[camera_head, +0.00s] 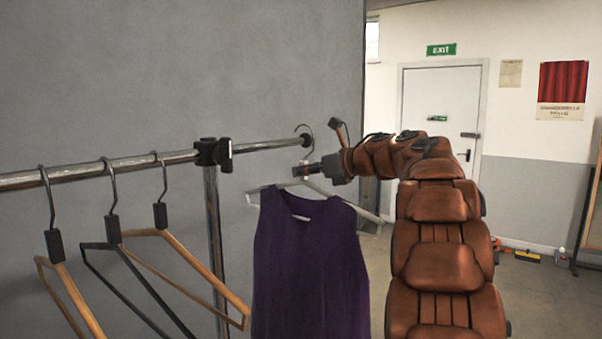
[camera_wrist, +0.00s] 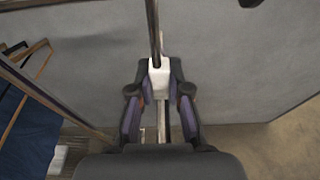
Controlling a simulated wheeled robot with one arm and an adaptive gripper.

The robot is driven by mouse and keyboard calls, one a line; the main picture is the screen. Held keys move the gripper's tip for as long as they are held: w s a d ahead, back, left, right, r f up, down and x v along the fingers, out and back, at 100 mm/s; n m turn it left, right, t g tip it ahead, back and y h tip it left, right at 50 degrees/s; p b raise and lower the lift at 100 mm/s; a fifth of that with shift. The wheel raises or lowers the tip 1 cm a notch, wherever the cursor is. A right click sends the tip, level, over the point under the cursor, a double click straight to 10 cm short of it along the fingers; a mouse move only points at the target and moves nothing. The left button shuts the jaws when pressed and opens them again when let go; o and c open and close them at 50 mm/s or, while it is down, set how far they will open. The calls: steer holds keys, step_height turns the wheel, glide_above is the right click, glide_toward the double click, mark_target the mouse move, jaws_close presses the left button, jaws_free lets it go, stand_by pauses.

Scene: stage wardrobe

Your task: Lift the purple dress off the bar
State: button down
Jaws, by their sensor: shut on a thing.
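The purple dress (camera_head: 310,265) hangs on a pale hanger (camera_head: 372,214) near the free right end of the bar (camera_head: 275,144). The hanger's metal hook (camera_head: 307,127) arches at the bar's end; I cannot tell whether it touches the bar. My gripper (camera_head: 308,171) is just below the bar, shut on the hanger's neck. In the wrist view my gripper (camera_wrist: 159,92) has a finger on each side of the hanger's white neck block (camera_wrist: 159,75), with the dark hook stem rising from it. The dress itself is not clearly visible there.
A wooden hanger (camera_head: 75,295), a black hanger (camera_head: 130,280) and another wooden hanger (camera_head: 195,275) hang empty on the bar's left. A clamp (camera_head: 213,153) tops the rack's post (camera_head: 213,240). A grey partition (camera_head: 180,70) stands behind. Blue cloth (camera_wrist: 25,130) shows in the wrist view.

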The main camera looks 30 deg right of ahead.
steer(key=shift+f+b+v, duration=0.15)
steer(key=shift+b+v, duration=0.15)
steer(key=shift+v, duration=0.35)
steer(key=shift+f+b+v, duration=0.15)
steer(key=shift+b+v, duration=0.15)
steer(key=shift+v, duration=0.4)
steer(key=shift+s, duration=0.15)
